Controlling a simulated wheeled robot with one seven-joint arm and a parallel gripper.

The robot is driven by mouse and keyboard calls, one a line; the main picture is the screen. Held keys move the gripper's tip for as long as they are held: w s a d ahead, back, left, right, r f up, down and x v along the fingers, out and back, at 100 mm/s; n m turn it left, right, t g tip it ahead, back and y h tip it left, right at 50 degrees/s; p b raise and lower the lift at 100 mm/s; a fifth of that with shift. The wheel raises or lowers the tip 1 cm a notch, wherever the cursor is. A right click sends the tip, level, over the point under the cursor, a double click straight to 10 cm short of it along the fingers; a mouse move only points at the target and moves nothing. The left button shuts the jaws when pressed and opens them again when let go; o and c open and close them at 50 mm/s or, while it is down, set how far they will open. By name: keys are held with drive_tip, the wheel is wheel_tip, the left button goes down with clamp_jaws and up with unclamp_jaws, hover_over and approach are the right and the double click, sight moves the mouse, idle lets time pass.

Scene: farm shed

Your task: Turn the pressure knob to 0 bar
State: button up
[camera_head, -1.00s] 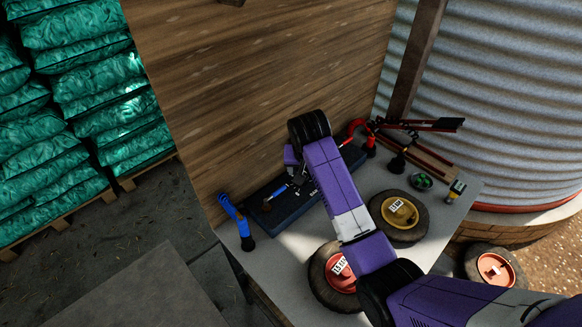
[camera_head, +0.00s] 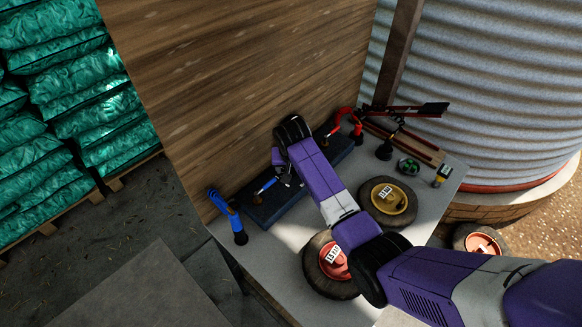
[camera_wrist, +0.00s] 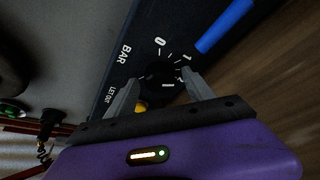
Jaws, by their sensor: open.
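The pressure knob (camera_wrist: 160,76) is a round black dial on a dark panel (camera_wrist: 122,30), seen in the wrist view. White marks 0, 1 and what looks like 2 run around it, with the word BAR beside them. A short white line shows on or beside the knob, but I cannot tell which mark the knob points to. My gripper (camera_wrist: 160,79) is open, with one finger on each side of the knob; contact is unclear. In the head view the panel (camera_head: 262,212) lies on the table against the wooden wall, and my arm hides the knob.
A yellow button (camera_wrist: 141,106) by LET OUT and a blue handle (camera_wrist: 225,25) flank the knob. The table (camera_head: 290,237) also holds a blue tool (camera_head: 226,213), a red-hubbed wheel (camera_head: 333,262), a yellow-hubbed wheel (camera_head: 388,200) and a red curved tool (camera_head: 347,119).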

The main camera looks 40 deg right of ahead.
clamp_jaws()
drive_tip(key=shift+n, duration=0.3)
drive_tip(key=n+p, duration=0.1)
drive_tip(key=n+t+y, duration=0.1)
drive_tip(key=n, duration=0.1)
drive_tip(key=shift+s+d+r+n+p, duration=0.1)
drive_tip(key=shift+d+n+p, duration=0.05)
drive_tip(key=shift+n+p, duration=0.2)
drive_tip(key=n+y, duration=0.2)
drive_tip(key=n, duration=0.2)
drive_tip(key=shift+d, duration=0.15)
drive_tip(key=n+y+b, duration=0.1)
drive_tip(key=n, duration=0.1)
drive_tip(key=n+b, duration=0.1)
drive_tip(key=n, duration=0.2)
drive_tip(key=shift+d+f+y, duration=0.1)
drive_tip(key=shift+f+y, duration=0.1)
drive_tip(key=shift+y, duration=0.2)
drive_tip(key=shift+d+n+g+y+b, duration=0.1)
drive_tip(key=shift+n+g+y+b, duration=0.25)
drive_tip(key=shift+n+b, duration=0.65)
drive_tip(key=shift+n+g+y+b, duration=0.15)
drive_tip(key=shift+n+y+b, duration=0.4)
drive_tip(key=shift+n, duration=0.7)
drive_tip(key=shift+r, duration=0.15)
